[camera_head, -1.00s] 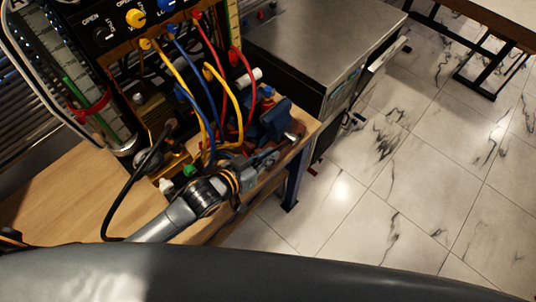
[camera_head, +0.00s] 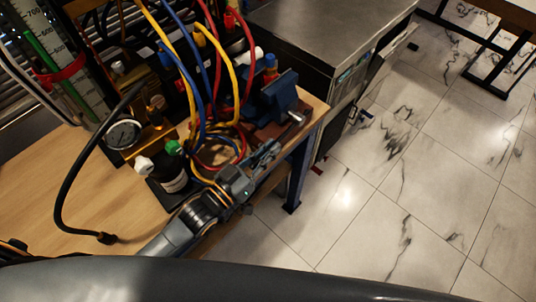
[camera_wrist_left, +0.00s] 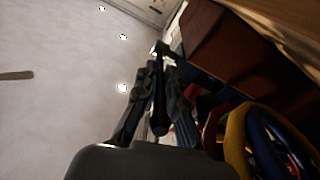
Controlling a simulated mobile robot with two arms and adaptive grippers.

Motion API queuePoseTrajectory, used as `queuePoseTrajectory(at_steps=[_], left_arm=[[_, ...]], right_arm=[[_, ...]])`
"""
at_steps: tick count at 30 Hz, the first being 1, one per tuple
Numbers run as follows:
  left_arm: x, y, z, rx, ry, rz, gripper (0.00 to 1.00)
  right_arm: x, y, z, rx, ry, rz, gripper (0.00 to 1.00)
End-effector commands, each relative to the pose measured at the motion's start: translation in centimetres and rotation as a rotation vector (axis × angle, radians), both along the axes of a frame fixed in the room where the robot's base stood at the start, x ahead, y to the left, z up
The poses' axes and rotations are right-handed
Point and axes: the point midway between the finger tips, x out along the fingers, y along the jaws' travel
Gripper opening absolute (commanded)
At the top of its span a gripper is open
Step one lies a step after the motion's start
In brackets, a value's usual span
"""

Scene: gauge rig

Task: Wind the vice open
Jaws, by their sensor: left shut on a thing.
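The blue vice (camera_head: 274,98) stands near the right corner of the wooden bench in the head view. Its metal screw end (camera_head: 295,118) points toward the bench's front edge. My left gripper (camera_head: 270,150) is just in front of and below the vice in the head view. In the left wrist view its fingers (camera_wrist_left: 160,62) come together on a small part at their tips, which looks like the vice handle. My right gripper is not in view.
Blue, red and yellow cables (camera_head: 236,90) loop close beside my left gripper. A pressure gauge (camera_head: 123,134) and a dark bottle (camera_head: 171,176) stand left of it. A steel-topped cabinet (camera_head: 330,30) is behind the vice. Open floor (camera_head: 400,190) lies to the right.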

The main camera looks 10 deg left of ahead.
Motion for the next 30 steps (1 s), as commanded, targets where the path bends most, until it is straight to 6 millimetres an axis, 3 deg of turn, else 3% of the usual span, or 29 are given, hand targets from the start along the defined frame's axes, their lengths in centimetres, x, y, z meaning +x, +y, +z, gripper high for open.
queuePoseTrajectory(at_steps=[11, 12, 15, 25, 30], left_arm=[[0.3, 0.3, 0.2, -0.009, -0.018, 0.006, 0.00], [0.4, 0.3, 0.2, -0.009, -0.018, 0.006, 0.14], [0.3, 0.3, 0.2, -0.009, -0.017, 0.006, 0.33], [0.0, 0.3, -0.1, -0.007, -0.013, 0.003, 0.33], [-1.6, 1.5, -0.5, -0.006, -0.009, 0.003, 0.33]], right_arm=[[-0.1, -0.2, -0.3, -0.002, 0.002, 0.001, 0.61], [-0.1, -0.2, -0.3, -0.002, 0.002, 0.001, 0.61], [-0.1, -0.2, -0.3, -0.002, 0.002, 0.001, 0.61], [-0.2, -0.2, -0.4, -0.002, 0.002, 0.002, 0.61], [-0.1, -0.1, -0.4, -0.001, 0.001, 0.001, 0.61]])
